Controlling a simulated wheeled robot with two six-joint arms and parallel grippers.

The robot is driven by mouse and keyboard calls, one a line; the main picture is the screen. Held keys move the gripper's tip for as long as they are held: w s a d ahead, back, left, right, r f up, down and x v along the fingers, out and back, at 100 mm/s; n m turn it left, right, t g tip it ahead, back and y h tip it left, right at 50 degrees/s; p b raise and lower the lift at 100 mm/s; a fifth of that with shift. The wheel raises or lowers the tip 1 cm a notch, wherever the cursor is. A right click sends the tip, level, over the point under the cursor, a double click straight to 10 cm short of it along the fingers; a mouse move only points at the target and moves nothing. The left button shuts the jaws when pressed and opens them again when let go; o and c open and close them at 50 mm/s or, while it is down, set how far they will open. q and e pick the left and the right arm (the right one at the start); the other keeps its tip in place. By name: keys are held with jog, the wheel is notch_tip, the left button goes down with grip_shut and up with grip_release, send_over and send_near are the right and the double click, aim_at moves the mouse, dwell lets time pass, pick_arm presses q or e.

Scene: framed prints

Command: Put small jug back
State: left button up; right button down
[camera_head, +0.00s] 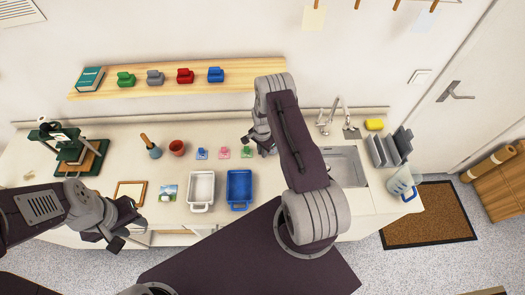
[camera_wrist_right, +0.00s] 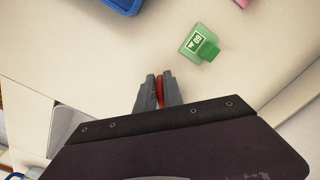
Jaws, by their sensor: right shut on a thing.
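My right gripper (camera_head: 262,147) is low over the counter, right of the green tag (camera_head: 247,152). In the right wrist view its fingers (camera_wrist_right: 158,92) are shut on a small red thing (camera_wrist_right: 160,92), mostly hidden between them; I cannot tell whether it is part of a jug. A clear jug with a blue handle and base (camera_head: 402,182) stands at the counter's right end, away from both grippers. My left gripper (camera_head: 122,238) is in front of the counter at the left; whether its fingers are open is unclear.
White (camera_head: 201,188) and blue (camera_head: 239,188) trays stand on the counter. Blue (camera_head: 202,154) and pink (camera_head: 224,153) tags and a reddish cup (camera_head: 177,147) lie left of the green tag. A shelf (camera_head: 250,70) holds several coloured pieces. A sink (camera_head: 345,165) is at right.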

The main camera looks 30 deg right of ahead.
jog(key=shift+f, duration=0.2)
jog(key=c, duration=1.5)
grip_release()
jog(key=shift+r, duration=0.1)
